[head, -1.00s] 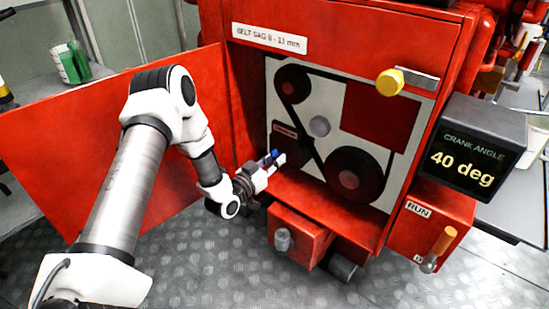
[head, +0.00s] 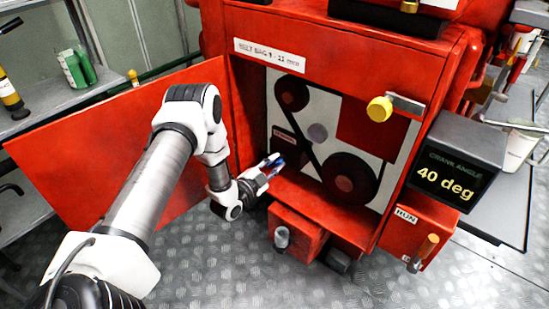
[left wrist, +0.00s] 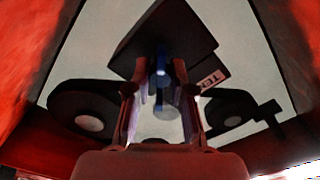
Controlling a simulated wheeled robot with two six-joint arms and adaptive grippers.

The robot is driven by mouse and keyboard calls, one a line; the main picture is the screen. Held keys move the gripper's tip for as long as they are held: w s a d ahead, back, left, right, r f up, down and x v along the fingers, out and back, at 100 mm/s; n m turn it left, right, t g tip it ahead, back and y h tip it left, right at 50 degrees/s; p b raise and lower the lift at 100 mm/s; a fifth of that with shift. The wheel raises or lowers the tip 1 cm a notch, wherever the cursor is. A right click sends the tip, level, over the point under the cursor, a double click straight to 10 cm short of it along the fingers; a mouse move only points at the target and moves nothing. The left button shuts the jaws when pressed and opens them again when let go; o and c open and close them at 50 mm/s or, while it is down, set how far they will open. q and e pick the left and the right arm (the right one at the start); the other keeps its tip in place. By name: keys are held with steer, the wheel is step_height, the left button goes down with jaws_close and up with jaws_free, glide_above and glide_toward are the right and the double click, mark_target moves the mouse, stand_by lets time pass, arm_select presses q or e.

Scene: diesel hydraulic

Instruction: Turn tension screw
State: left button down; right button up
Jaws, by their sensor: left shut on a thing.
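The tension screw (left wrist: 161,62) is blue and sits under a dark block with a partly hidden label (left wrist: 207,83) in the left wrist view. My left gripper (left wrist: 160,78) has its two fingers on either side of the screw and is shut on it. In the head view my left gripper (head: 270,166) reaches in at the lower left of the belt opening, where only a bit of blue shows between the fingers. The dark block (head: 287,146) is just above it. My right gripper is not in view.
Belt pulleys (head: 349,177) sit on the pale plate right of the gripper. An open red door panel (head: 90,150) stands behind my left arm. A red box with a grey knob (head: 282,237) juts out below. A display (head: 455,165) reads 40 deg.

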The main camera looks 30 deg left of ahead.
arm_select(q)
steer(key=m+p, duration=0.1)
steer(key=m, duration=0.1)
steer(key=m+p, duration=0.1)
steer(key=shift+r+m+p, duration=0.2)
steer(key=shift+m+p, duration=0.2)
steer(key=m+p, duration=0.2)
steer(key=m, duration=0.1)
steer(key=shift+m+p, duration=0.3)
steer(key=shift+p, duration=0.05)
steer(key=m+p, duration=0.2)
steer(key=m, duration=0.1)
steer(key=shift+m+p, duration=0.3)
steer(key=shift+p, duration=0.05)
steer(key=m+p, duration=0.2)
steer(key=m, duration=0.1)
steer(key=shift+m, duration=0.3)
steer(key=m+p, duration=0.4)
steer(key=m, duration=0.2)
steer(key=m+p, duration=0.2)
steer(key=m, duration=0.3)
steer(key=shift+f+m, duration=0.15)
steer(key=shift+m, duration=0.15)
